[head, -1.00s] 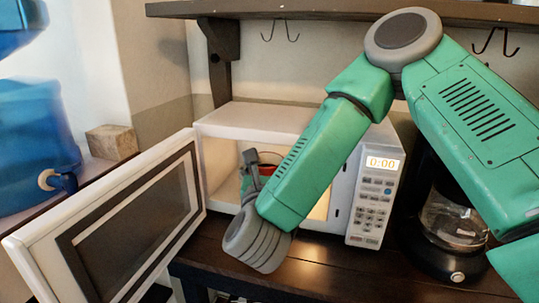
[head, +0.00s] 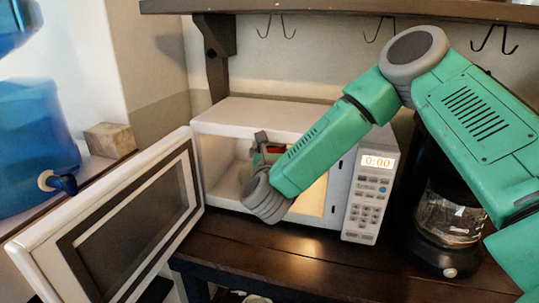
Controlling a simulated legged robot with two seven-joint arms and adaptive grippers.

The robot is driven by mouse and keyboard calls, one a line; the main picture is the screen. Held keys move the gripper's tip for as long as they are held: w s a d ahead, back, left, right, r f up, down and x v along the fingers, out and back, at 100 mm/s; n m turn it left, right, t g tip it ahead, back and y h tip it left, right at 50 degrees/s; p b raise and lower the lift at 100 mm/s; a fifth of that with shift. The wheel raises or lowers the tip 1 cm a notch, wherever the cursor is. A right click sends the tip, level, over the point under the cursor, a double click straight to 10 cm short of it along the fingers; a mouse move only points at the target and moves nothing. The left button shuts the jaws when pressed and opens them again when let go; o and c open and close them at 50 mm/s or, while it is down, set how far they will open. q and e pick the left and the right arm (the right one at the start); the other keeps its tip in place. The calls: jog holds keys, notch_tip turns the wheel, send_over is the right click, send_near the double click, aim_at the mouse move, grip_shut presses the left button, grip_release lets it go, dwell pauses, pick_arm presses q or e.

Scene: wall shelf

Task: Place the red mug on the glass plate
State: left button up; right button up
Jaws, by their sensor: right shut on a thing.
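The red mug (head: 275,150) shows only as a small red patch inside the open microwave, mostly hidden behind my right gripper and wrist. My right gripper (head: 262,148) is shut on the mug in the mouth of the microwave's lit cavity. The glass plate cannot be made out; my arm covers much of the cavity floor. My left gripper is not in view.
The white microwave (head: 255,114) stands on a dark table (head: 300,255), its door (head: 130,235) swung open to the left. A coffee maker (head: 447,225) stands at right. A shelf with hooks (head: 330,8) runs above. A blue water dispenser (head: 35,150) is at left.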

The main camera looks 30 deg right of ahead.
jog(key=shift+d+f, duration=0.45)
jog(key=shift+f, duration=0.2)
jog(key=shift+s+d+f, duration=0.15)
jog(key=shift+d+f, duration=0.05)
jog(key=shift+f, duration=0.25)
jog(key=shift+a, duration=0.2)
jog(key=o, duration=1.3)
jog(key=shift+a, duration=0.2)
jog(key=o, duration=0.3)
jog(key=shift+w+a, duration=0.15)
jog(key=shift+w, duration=0.05)
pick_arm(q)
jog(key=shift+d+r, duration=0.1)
pick_arm(e)
jog(key=shift+s+r, duration=0.1)
jog(key=shift+s, duration=0.05)
